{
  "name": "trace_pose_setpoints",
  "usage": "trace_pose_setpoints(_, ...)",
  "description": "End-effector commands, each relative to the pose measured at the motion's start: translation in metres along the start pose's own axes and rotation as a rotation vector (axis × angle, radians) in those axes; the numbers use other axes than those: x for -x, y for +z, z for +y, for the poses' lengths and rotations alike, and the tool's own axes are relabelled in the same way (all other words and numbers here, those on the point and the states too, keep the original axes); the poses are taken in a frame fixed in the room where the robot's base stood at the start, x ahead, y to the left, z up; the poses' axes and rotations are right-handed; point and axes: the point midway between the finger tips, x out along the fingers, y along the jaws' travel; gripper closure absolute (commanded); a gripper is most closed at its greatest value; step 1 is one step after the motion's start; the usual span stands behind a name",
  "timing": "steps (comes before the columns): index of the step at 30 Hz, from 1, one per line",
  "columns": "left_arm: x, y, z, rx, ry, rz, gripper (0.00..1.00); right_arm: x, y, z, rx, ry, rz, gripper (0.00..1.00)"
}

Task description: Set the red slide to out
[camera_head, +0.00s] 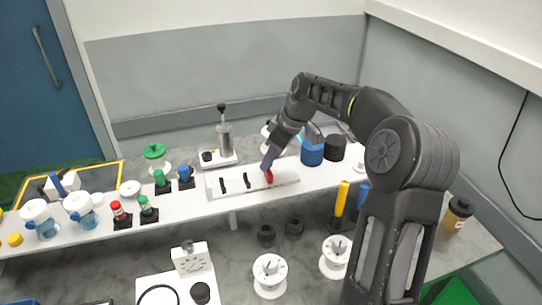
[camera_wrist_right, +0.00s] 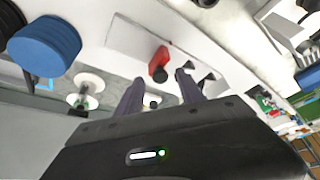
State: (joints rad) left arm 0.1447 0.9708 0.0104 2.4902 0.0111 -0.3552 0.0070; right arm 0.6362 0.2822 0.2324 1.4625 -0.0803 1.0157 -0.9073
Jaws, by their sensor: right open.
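The red slide (camera_head: 269,177) is a small red knob on a white panel (camera_head: 212,190) that lies on the raised white shelf. Two black slides (camera_head: 222,185) sit in slots to its left on the same panel. My right gripper (camera_head: 268,163) reaches down just above and behind the red slide. In the right wrist view the red slide (camera_wrist_right: 158,64) stands ahead of the open fingers (camera_wrist_right: 160,82), and I see no clear grip on it. The exact gap between fingers and slide cannot be told. My left gripper is not in view.
A blue cylinder (camera_head: 312,152) and a black one (camera_head: 335,147) stand right of the panel. A plunger device (camera_head: 224,138) stands behind it. Red and green capped items (camera_head: 147,208) stand to the left. White spools (camera_head: 269,275) and yellow and blue cylinders (camera_head: 341,200) stand in front, below the shelf.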

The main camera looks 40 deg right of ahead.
Motion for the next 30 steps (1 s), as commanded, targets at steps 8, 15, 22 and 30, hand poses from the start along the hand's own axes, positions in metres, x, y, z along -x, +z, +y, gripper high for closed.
trace_pose_setpoints(8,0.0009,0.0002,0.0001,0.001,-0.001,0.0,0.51,-0.0066,-0.0001,0.0,0.001,0.001,0.001,0.55)
trace_pose_setpoints(15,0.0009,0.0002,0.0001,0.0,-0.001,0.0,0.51,-0.0063,-0.0001,0.0,0.001,0.001,0.001,0.68)
trace_pose_setpoints(22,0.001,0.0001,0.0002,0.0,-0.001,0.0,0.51,-0.0062,-0.0002,0.0,0.001,0.001,0.001,0.87)
trace_pose_setpoints(30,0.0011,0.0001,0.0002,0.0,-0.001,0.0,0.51,-0.0061,-0.0002,0.0,0.001,0.001,0.001,1.0)
